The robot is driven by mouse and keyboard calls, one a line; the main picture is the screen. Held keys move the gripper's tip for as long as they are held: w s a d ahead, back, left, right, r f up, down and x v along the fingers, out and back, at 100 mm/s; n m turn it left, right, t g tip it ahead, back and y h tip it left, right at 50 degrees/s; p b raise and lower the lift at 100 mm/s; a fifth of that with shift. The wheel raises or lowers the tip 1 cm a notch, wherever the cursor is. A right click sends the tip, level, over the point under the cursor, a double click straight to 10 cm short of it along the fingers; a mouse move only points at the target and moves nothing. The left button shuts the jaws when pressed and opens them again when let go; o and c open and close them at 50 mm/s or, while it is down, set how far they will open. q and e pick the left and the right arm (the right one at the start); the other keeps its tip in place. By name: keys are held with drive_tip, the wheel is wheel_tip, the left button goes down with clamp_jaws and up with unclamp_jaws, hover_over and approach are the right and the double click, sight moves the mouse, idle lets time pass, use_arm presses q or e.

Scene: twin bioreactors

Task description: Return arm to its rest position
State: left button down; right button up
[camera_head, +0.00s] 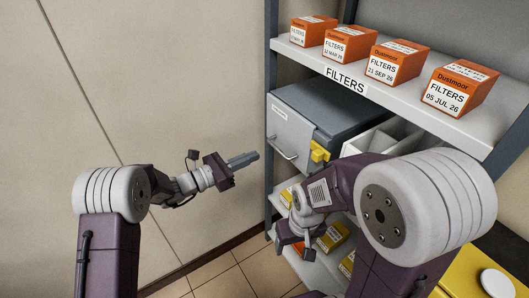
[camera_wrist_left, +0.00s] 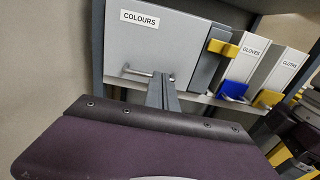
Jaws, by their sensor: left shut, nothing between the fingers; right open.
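My left gripper (camera_head: 245,159) is held out in front of the wall, to the left of the shelf unit. Its grey fingers are together with nothing between them. They also show in the left wrist view (camera_wrist_left: 162,92), pointing towards a grey box labelled COLOURS (camera_wrist_left: 150,45), with the box's handle just beyond the tips. My right gripper (camera_head: 301,249) hangs low in front of the lower shelf, open. Its arm bends across the shelf unit and hides part of it.
Several orange filter boxes (camera_head: 393,63) stand on the top shelf (camera_head: 310,58). The grey box (camera_head: 290,132) with a yellow latch (camera_head: 319,152) sits below. White bins labelled GLOVES (camera_wrist_left: 247,58) and CLOTHS (camera_wrist_left: 285,70) stand beside it. Yellow boxes (camera_head: 333,237) lie lower. The left wall side is clear.

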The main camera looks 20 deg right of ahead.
use_arm(q)
drive_tip(key=shift+s+a+r, duration=0.1)
drive_tip(key=shift+s+a, duration=0.1)
drive_tip(key=shift+a, duration=0.25)
drive_tip(key=shift+s+a+r, duration=0.1)
drive_tip(key=shift+s+a, duration=0.1)
drive_tip(key=shift+a, duration=0.2)
use_arm(e)
drive_tip(key=shift+s+a+r, duration=0.1)
drive_tip(key=shift+s+a, duration=0.05)
